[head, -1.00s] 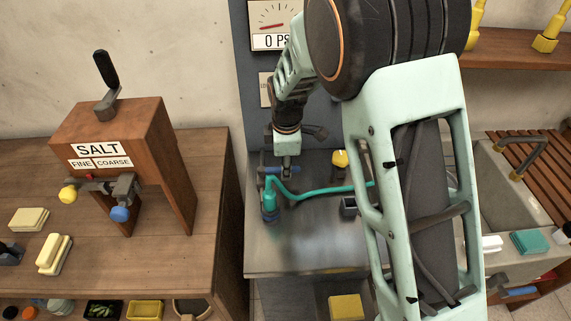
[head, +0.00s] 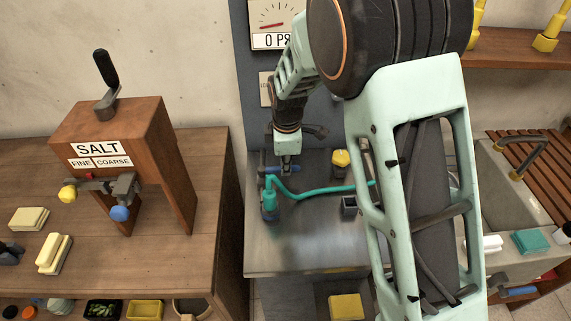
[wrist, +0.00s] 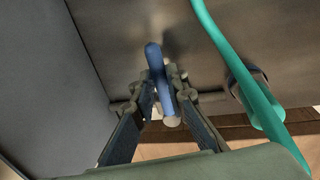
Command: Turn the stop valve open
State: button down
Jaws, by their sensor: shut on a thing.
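The stop valve's blue handle (wrist: 157,66) shows in the wrist view as a long bar standing between my fingertips. In the head view the blue handle (head: 268,170) shows low beside my gripper (head: 286,168), at the back of the grey metal bench. My gripper (wrist: 166,92) is shut on this handle, with one finger on each side of it. The valve's body is mostly hidden behind the fingers, and I cannot tell how far it is turned.
A teal hose (head: 315,191) runs right from a teal fitting (head: 270,199) close beside my gripper. A yellow knob (head: 341,158) stands to the right. A gauge (head: 276,24) above reads 0. The bench front (head: 300,255) is clear.

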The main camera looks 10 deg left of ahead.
jog(key=shift+w+a+n+b, duration=0.15)
jog(key=shift+w+n+b, duration=0.55)
jog(key=shift+n, duration=0.7)
jog(key=n, duration=0.1)
jog(key=w+a+n+y, duration=0.1)
jog(key=shift+w+n+g+p, duration=0.3)
jog(key=shift+n, duration=0.1)
jog(key=n, duration=0.1)
jog(key=w+a+n, duration=0.1)
jog(key=n+p, duration=0.1)
jog(key=shift+w+a+r, duration=0.1)
jog(key=shift+w+a, duration=0.1)
jog(key=shift+a, duration=0.05)
jog(key=shift+w+a+n+g+y+p, duration=0.15)
jog(key=shift+a+n+g+p, duration=0.2)
jog(key=shift+n, duration=0.5)
jog(key=shift+w+a+n+g+y+p, duration=0.2)
jog(key=shift+a+n, duration=0.2)
jog(key=shift+n, duration=0.45)
jog(key=c, duration=1.9)
grip_release()
jog(key=v, duration=1.1)
jog(key=shift+s+r, duration=0.15)
jog(key=shift+r, duration=0.25)
